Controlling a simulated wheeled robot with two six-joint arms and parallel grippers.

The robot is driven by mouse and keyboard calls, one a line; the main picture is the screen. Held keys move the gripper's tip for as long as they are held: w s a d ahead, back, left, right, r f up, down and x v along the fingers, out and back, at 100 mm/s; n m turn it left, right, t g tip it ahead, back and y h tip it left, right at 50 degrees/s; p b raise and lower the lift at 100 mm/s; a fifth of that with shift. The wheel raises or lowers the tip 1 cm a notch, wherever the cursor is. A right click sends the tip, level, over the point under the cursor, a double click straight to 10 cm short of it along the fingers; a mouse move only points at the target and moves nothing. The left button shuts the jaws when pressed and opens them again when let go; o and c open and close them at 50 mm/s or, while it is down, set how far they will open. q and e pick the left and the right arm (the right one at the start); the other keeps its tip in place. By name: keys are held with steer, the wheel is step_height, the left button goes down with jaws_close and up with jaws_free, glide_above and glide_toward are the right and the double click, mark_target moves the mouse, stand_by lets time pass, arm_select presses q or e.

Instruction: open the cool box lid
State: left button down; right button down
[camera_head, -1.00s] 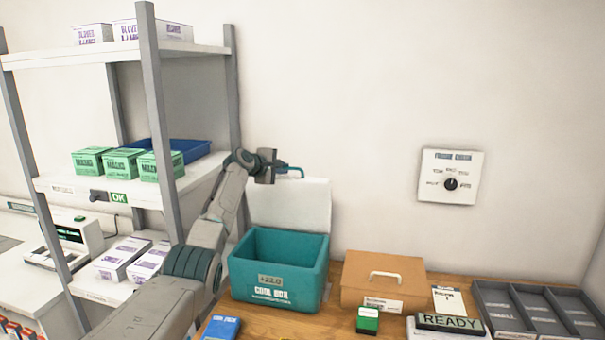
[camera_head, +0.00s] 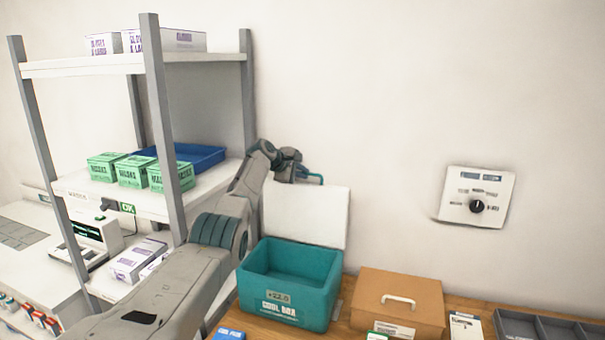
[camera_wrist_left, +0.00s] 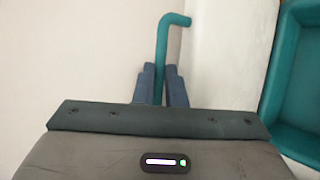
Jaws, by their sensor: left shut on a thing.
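The teal cool box (camera_head: 290,285) stands on the wooden table, and its inside shows empty from here. Its white lid (camera_head: 308,217) stands upright at the back of the box, wide open. My left gripper (camera_head: 301,174) is at the lid's top left edge, shut on the teal lid handle (camera_head: 317,177). In the left wrist view the handle (camera_wrist_left: 163,45) runs between the two blue fingers (camera_wrist_left: 161,85), with its bent end beyond them. The box rim (camera_wrist_left: 275,75) shows at the right there. My right gripper is not in view.
A tan box (camera_head: 400,298) with a white handle stands right of the cool box. A shelf rack (camera_head: 160,110) with mask and glove boxes is close to my left arm. A wall dial panel (camera_head: 477,196) is at the right. A blue pack (camera_head: 229,334) lies in front.

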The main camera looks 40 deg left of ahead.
arm_select(q)
steer(key=c, duration=1.7)
jaws_free()
steer(key=shift+r, duration=0.3)
steer(key=shift+o, duration=1.1)
steer(key=shift+s+d+r, duration=0.1)
steer(key=shift+s+d, duration=0.05)
steer(key=b+v, duration=0.7)
steer(key=v, duration=0.4)
steer(key=shift+d, duration=0.1)
